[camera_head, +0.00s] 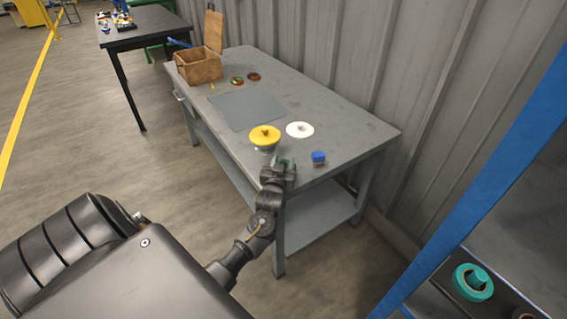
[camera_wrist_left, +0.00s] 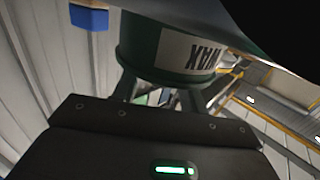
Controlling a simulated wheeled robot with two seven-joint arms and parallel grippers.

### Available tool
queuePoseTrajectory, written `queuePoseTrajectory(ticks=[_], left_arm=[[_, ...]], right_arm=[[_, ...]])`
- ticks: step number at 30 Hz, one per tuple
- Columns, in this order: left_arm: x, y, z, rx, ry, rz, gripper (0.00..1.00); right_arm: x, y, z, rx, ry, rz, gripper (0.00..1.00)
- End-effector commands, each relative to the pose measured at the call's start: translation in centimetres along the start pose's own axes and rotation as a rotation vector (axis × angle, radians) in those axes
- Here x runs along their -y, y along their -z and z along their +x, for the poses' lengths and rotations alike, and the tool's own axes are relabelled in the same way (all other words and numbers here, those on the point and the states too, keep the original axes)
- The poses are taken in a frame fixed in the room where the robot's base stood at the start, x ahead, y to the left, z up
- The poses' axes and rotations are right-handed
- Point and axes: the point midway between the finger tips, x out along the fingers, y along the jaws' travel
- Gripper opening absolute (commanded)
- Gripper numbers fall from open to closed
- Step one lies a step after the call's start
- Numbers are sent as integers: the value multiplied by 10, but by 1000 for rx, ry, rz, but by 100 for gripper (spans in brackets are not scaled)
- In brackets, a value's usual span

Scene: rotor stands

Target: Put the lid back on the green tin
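The green tin (camera_wrist_left: 140,50) is large and close in the left wrist view, with a white lettered label that reads upside down. In the head view, a small patch of green (camera_head: 288,163) shows beside my left gripper (camera_head: 277,168), at the table's near right corner. In the wrist view the two fingers (camera_wrist_left: 160,98) stand apart with background showing between them. Their tips meet the tin's lower edge in the picture and are hidden there, so contact is unclear. A yellow knobbed disc (camera_head: 264,134) sits on a small support, and a white knobbed disc (camera_head: 300,130) lies behind it. Which piece is the tin's lid is unclear.
A blue block (camera_head: 318,158) lies right of my left gripper. Farther back on the table (camera_head: 345,125) are a grey mat (camera_head: 247,110), two small round pieces (camera_head: 237,81) and an open wooden box (camera_head: 200,66). A teal disc (camera_head: 473,284) is on the blue-framed rack.

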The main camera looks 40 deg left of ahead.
Motion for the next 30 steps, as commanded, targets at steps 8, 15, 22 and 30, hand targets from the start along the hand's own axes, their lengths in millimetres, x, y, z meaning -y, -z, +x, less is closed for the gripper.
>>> queuePoseTrajectory(ticks=[8, 15, 22, 30], left_arm=[[0, 1, 0, -1, 0, 0, 44], [0, 8, -19, 1, 0, 0, 44], [0, 7, -70, 1, 0, -2, 44], [0, 8, -112, 0, 0, 0, 44]], right_arm=[[0, 0, -1, -1, 0, 0, 36], [1, 0, -3, -1, 2, 1, 36], [3, 0, -1, -1, 4, 2, 36], [2, 0, 1, 0, 2, 2, 36]])
